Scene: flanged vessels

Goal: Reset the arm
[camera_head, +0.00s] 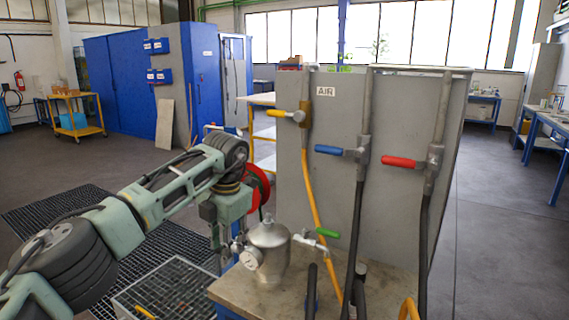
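My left arm comes in from the left and bends down at its wrist. My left gripper (226,254) hangs at its end, just left of the metal vessel (270,251). It is small and partly lost against the grating, so its fingers are not clear. I cannot tell whether it touches the vessel or its round gauge (250,259). My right gripper does not show.
A grey panel (345,115) behind the vessel carries valves with yellow (287,115), blue (328,150) and red (398,162) handles and hanging hoses. A red reel (257,187) is behind my wrist. Floor grating (175,290) lies left of the worktop. Open floor (505,235) is at right.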

